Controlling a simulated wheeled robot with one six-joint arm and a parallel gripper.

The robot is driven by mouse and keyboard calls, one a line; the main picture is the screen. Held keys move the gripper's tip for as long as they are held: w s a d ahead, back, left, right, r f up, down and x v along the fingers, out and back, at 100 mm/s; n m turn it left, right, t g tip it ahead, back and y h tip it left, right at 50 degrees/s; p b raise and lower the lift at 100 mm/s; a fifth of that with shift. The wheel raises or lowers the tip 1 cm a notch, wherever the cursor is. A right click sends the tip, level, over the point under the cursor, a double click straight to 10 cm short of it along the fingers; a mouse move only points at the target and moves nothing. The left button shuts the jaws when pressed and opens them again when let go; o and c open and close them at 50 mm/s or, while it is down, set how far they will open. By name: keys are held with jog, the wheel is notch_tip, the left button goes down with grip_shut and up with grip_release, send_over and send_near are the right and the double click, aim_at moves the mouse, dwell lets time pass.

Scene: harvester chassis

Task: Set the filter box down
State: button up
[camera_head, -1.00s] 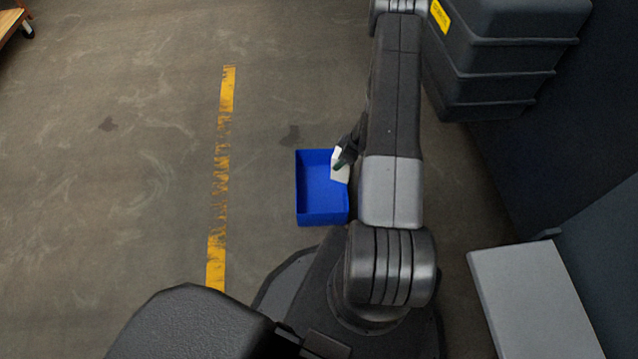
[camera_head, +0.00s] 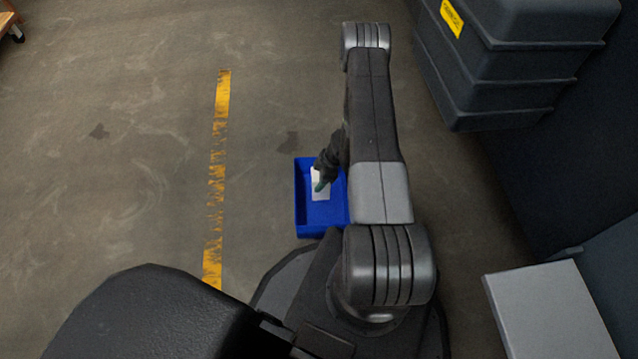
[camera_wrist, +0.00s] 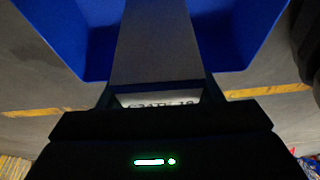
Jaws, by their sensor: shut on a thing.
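The filter box is a small pale box (camera_head: 321,190); it shows grey with a printed label in the wrist view (camera_wrist: 156,50). My gripper (camera_head: 322,181) is shut on it, with one finger on each side in the wrist view (camera_wrist: 160,94). The box is over the open blue bin (camera_head: 309,228), near its middle in the head view. The bin's blue walls show on both sides of the box in the wrist view (camera_wrist: 66,35). My arm hides the bin's right side. I cannot tell whether the box touches the bin floor.
The blue bin stands on the concrete floor beside my base. A worn yellow line (camera_head: 216,175) runs to its left, with free floor around it. Dark stacked casings (camera_head: 510,75) stand at the upper right. A grey block (camera_head: 550,305) is at the lower right.

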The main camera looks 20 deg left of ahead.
jog(key=shift+f, duration=1.1)
jog(key=shift+f+b, duration=0.65)
jog(key=shift+b, duration=0.1)
jog(key=o, duration=1.3)
jog(key=shift+r, duration=0.1)
jog(key=shift+r+p, duration=0.25)
jog(key=shift+p, duration=0.05)
jog(key=p+v, duration=0.5)
jog(key=v, duration=0.7)
jog(key=shift+r, duration=0.25)
jog(key=shift+w, duration=0.1)
